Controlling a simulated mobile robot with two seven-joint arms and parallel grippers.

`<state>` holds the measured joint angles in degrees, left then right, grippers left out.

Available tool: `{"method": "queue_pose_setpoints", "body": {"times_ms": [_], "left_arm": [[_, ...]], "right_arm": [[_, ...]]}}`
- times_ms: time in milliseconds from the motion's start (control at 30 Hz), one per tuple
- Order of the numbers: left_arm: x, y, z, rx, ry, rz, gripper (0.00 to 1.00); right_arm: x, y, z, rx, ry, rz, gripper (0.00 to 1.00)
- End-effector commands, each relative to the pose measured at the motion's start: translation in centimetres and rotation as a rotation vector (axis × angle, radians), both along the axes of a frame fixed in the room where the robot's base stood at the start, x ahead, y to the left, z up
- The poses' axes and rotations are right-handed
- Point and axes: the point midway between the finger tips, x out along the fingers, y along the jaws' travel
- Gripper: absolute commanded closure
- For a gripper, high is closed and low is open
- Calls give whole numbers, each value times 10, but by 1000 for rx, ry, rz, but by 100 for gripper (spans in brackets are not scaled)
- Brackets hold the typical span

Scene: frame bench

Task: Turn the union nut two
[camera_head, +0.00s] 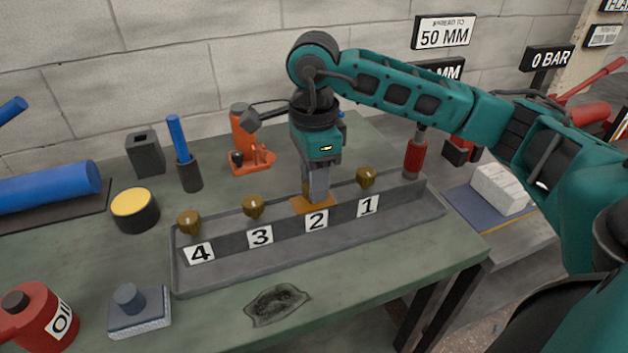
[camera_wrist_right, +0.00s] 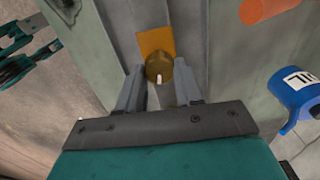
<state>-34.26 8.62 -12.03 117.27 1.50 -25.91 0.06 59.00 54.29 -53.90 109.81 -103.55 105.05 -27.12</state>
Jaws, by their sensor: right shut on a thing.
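Several brass union nuts stand in a row along a grey metal rack (camera_head: 290,262) with number plates. Union nut two is mostly hidden behind my right gripper (camera_head: 317,197) in the head view, above the plate marked 2 (camera_head: 317,220). In the right wrist view the brass nut (camera_wrist_right: 159,66) with a white mark sits between the fingertips of my right gripper (camera_wrist_right: 159,88). The gripper points down and is shut on it. An orange patch (camera_head: 300,206) lies around its foot. Nuts one (camera_head: 366,177), three (camera_head: 254,206) and four (camera_head: 189,221) stand free. My left gripper is not in view.
An orange jack (camera_head: 250,150), a blue-handled tool (camera_head: 184,160) and a yellow-topped tin (camera_head: 134,210) stand behind the rack. A red oil can (camera_head: 38,315) and a block with a knob (camera_head: 138,310) stand front left. A dark stain (camera_head: 277,304) marks the otherwise clear bench front.

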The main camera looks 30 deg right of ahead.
Motion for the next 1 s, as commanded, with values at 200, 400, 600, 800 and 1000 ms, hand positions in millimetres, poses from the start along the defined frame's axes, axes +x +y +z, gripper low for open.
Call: {"method": "queue_pose_setpoints", "body": {"times_ms": [200,400,600,800,1000], "left_arm": [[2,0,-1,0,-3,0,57],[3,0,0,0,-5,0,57],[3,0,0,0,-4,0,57],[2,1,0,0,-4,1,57],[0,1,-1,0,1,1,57]], "right_arm": [[0,0,0,2,-1,40,95],[0,0,1,2,-1,46,95],[0,0,1,2,-1,45,95],[0,0,0,2,-1,44,48],[0,0,0,1,0,44,39]]}}
